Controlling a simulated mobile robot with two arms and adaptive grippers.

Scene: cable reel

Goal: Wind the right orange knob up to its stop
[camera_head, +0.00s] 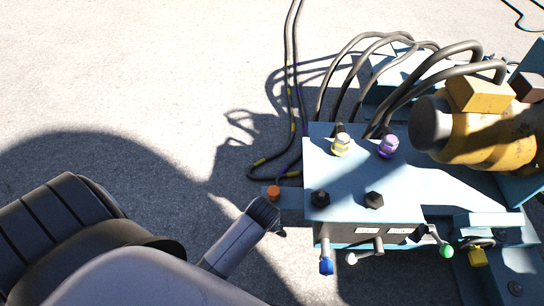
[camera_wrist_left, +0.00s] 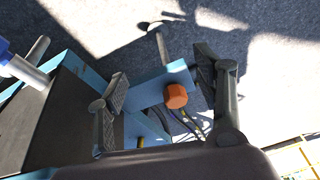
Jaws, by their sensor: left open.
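An orange knob (camera_head: 273,193) stands on a blue arm at the left side of the blue machine. It also shows in the left wrist view (camera_wrist_left: 176,96), where its end faces the camera. My left gripper (camera_head: 266,215) is just in front of the knob in the head view. In the left wrist view its fingers (camera_wrist_left: 160,80) are open, with the knob appearing between them, nearer the right finger. I cannot tell how deep the knob lies between the fingers. No second orange knob shows. My right gripper is not in view.
The blue block (camera_head: 430,185) carries black bolts, a yellow fitting (camera_head: 341,145) and a purple fitting (camera_head: 388,146). Below are a blue-tipped lever (camera_head: 326,265) and a green-tipped lever (camera_head: 445,250). Black cables (camera_head: 290,80) lie behind the knob. Open concrete lies to the left.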

